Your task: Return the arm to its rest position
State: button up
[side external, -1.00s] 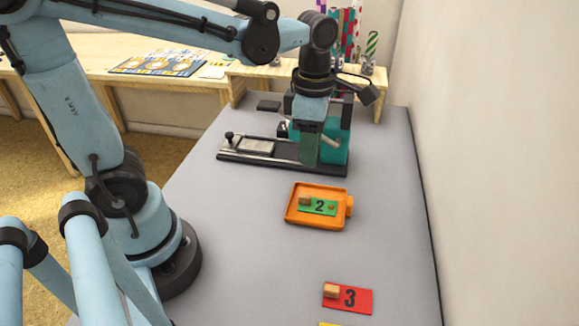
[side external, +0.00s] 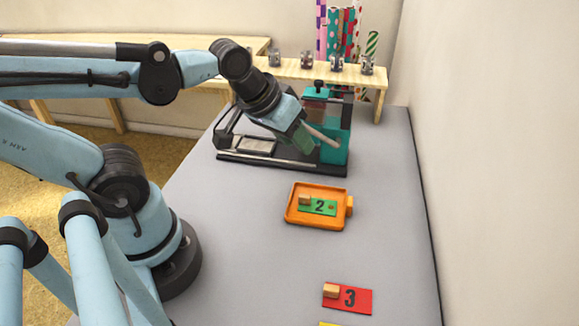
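My arm reaches in from the left in the side external view. My gripper (side external: 306,141) is tilted down and to the right, in front of the teal press (side external: 333,153). Its green end overlaps the press in the picture; I cannot tell whether they touch. A pale rod shows beside the green end. The finger gap is not visible, so I cannot tell whether my gripper is open or shut, or whether it holds anything.
The press has a long black base (side external: 285,163). An orange tray (side external: 291,218) holds a green card (side external: 330,212) marked 2. A red card (side external: 362,300) marked 3 lies nearer. A wooden shelf (side external: 290,71) with rolls stands behind. The grey table is clear at right.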

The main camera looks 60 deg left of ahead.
jog(key=m, duration=0.2)
jog(key=shift+a+m+t, duration=0.15)
jog(key=shift+m+t, duration=0.25)
dwell(1.1)
